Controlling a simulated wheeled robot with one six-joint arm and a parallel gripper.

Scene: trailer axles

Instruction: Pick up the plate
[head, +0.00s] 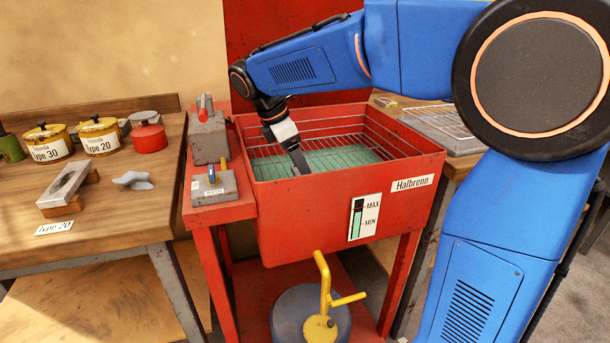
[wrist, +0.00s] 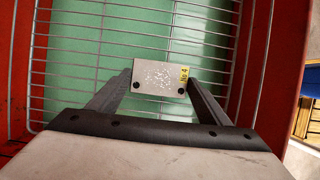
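The plate (wrist: 158,78) is a small grey rectangle with pale speckles, dark holes at its lower corners and a yellow "No 4" label at its right side. In the wrist view it sits between the tips of my gripper (wrist: 161,80), with a fingertip against each side edge. The head view shows my gripper (head: 301,170) reaching down inside the wire basket (head: 376,127) of the red tank (head: 295,215). The plate cannot be made out there. Whether it touches the basket wires cannot be told.
Green liquid (wrist: 110,55) shows below the wires. The tank walls and basket sides surround my gripper. A small side shelf (head: 216,208) with grey blocks stands left of the tank. A wooden bench (head: 120,210) with pots is further left. A wire-topped tray (head: 440,128) lies to the right.

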